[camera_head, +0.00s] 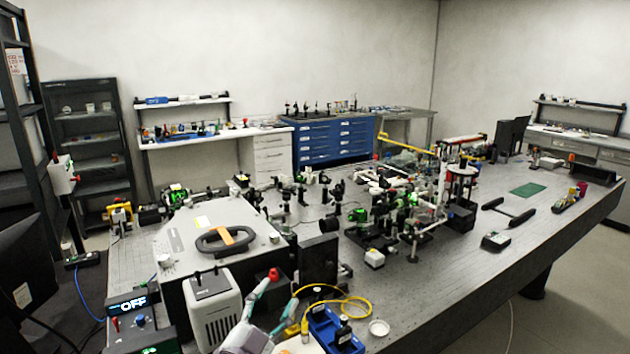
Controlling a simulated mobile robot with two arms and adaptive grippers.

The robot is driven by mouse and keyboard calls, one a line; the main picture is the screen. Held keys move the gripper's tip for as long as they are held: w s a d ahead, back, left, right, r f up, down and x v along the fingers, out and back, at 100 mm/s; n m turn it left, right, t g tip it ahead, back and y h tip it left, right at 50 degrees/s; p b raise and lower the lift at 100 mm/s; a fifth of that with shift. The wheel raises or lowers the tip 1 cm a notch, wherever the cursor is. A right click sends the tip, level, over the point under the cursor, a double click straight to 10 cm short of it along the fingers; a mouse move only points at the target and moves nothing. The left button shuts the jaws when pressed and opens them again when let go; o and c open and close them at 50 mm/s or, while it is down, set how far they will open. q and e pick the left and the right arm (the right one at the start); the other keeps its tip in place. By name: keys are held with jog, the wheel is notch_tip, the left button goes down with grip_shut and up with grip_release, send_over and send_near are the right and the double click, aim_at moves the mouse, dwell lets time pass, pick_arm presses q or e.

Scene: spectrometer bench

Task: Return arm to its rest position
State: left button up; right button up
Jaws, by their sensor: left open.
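My left gripper (270,298) shows at the bottom of the head view, just right of a white ribbed box. Its pale fingers point up and away over the near part of the optical bench (470,283). It is open, and I see nothing held between the fingers. Most of the arm behind it is cut off by the lower picture edge. My right gripper is not in view.
The white ribbed box (213,308) stands close left of the gripper. A blue tray (322,328) with bottles and a yellow cable (352,301) lie close right. A large grey instrument (205,240) and dense optics stand behind. The bench's front right is clearer.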

pick_arm(q)
jog(key=s+a+f+n+g+y, duration=0.4)
jog(key=s+a+f, duration=0.25)
jog(key=f, duration=0.25)
jog(key=s+a+f+n+g+y, duration=0.45)
jog(key=s+f, duration=0.25)
jog(key=f, duration=0.2)
jog(key=s+a+f+n+g, duration=0.1)
jog(key=s+f+g, duration=0.25)
jog(key=s, duration=0.65)
jog(key=s+a+f+g, duration=0.1)
jog(key=s+f+g, duration=0.25)
jog(key=s, duration=0.65)
notch_tip(320, 180, down, 28)
jog(key=s+g+b, duration=0.1)
jog(key=g, duration=0.1)
jog(key=s+a+f+b, duration=0.1)
jog(key=s+a+f, duration=0.2)
jog(key=s+f, duration=1.3)
jog(key=shift+f+g, duration=0.35)
jog(key=shift+f, duration=0.05)
